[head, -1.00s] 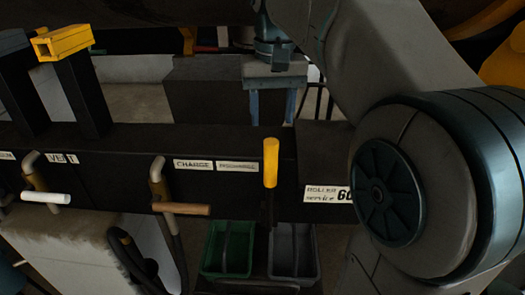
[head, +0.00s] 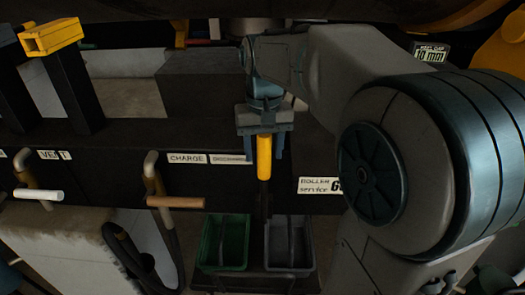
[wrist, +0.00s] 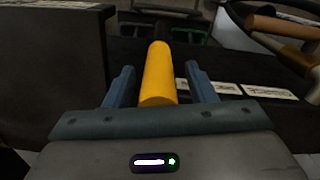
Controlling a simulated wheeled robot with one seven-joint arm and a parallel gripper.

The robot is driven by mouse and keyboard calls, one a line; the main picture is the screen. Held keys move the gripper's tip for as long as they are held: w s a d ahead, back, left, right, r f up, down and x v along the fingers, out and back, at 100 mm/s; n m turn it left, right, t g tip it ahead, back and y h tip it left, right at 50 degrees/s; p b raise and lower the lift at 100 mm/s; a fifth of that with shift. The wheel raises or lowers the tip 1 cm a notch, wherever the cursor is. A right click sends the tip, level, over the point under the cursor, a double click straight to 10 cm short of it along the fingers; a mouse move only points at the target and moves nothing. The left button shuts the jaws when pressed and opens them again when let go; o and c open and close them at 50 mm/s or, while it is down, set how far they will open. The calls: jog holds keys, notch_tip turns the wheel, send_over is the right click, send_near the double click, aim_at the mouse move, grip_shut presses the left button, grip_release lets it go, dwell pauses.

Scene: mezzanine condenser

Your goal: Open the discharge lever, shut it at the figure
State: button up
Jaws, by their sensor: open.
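The discharge lever has a yellow handle (head: 264,158) that stands upright at the front of the dark panel, right of the DISCHARGE label (head: 230,159). My gripper (head: 262,150) is open at the handle's upper end, one finger on each side. In the wrist view the yellow handle (wrist: 159,75) runs between the spread fingers of my gripper (wrist: 162,80), with gaps on both sides. The handle's top is partly hidden by my gripper in the head view. No readout figure for the discharge is legible in these views.
Left of it are a wooden-handled lever (head: 175,202) under the CHARGE label and a white-handled lever (head: 38,195) by VENT. A green bin (head: 207,245) and a grey bin (head: 307,255) stand below.

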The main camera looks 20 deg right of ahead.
jog(key=shift+f, duration=0.5)
grip_shut()
